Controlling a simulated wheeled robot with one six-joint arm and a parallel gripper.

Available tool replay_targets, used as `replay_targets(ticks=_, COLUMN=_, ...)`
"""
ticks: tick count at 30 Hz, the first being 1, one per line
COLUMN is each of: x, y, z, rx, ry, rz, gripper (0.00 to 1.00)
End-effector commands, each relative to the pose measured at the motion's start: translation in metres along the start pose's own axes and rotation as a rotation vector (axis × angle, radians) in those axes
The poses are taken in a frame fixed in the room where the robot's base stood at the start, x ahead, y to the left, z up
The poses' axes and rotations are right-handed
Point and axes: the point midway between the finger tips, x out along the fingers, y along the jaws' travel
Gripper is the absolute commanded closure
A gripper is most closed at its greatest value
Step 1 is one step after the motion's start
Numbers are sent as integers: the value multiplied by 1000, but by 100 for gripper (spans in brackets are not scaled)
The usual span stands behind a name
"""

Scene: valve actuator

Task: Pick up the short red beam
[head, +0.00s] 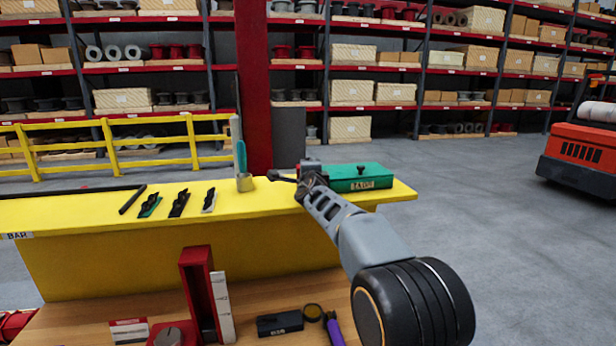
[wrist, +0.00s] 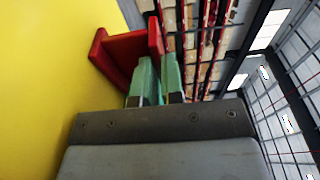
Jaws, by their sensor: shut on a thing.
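The short red beam (wrist: 122,50) shows in the wrist view as a red piece with two flanges and a web between them. My gripper (wrist: 158,66) has its two green fingers on either side of the near flange and is shut on it. The yellow surface lies to the left of the beam in that view. In the head view my gripper (head: 284,178) is over the back part of the yellow bench, left of the green box. I cannot make out the held beam there against the red column.
The yellow bench top (head: 80,208) carries several dark tools, an upright cylinder (head: 238,150) and a green box (head: 358,178). A red upright channel (head: 198,285) stands on the wooden shelf below. A red column (head: 255,80) and yellow railing (head: 150,142) are behind.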

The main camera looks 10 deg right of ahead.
Motion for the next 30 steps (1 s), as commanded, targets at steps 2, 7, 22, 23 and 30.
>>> replay_targets(ticks=2, x=0, y=0, z=0, rx=0, ry=0, rz=0, gripper=100)
replay_targets(ticks=7, x=0, y=-2, z=0, rx=0, ry=1, rz=-3, gripper=100)
replay_targets(ticks=22, x=-9, y=-47, z=0, rx=2, ry=1, rz=-6, gripper=100)
replay_targets(ticks=23, x=-13, y=-52, z=0, rx=1, ry=0, rz=-6, gripper=100)
replay_targets(ticks=30, x=-46, y=-93, z=0, rx=2, ry=0, rz=-6, gripper=100)
